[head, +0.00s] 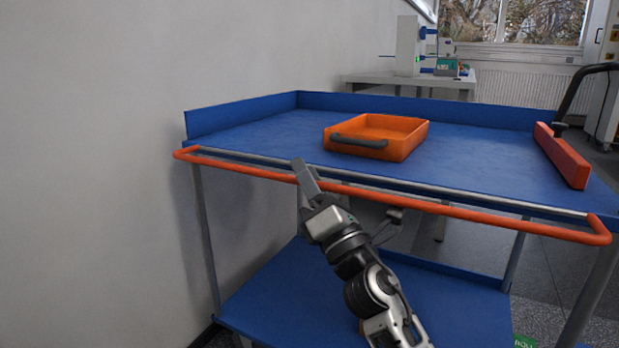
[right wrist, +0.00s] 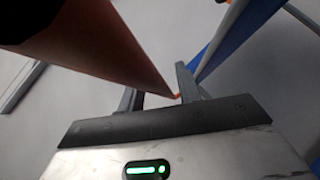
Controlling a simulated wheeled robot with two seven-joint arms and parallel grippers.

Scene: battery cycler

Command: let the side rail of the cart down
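The cart (head: 250,140) has a blue top deck. Its orange side rail (head: 480,212) runs along the near long edge, just outside a grey bar, with bent ends at both corners. My right gripper (head: 303,178) is at the left half of this rail, its fingers pointing up and overlapping the rail in the head view. In the right wrist view the rail (right wrist: 95,45) comes in large from the upper left and narrows toward the fingers (right wrist: 160,92). The fingers stand apart; I cannot tell whether the rail lies between them. My left gripper is not in view.
An orange tray (head: 405,146) with a dark handle sits on the deck. A red-orange block (head: 563,157) lies at the right edge, near a black handle (head: 575,95). A blue lower shelf (head: 265,298) is below. A wall (head: 90,150) stands close on the left.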

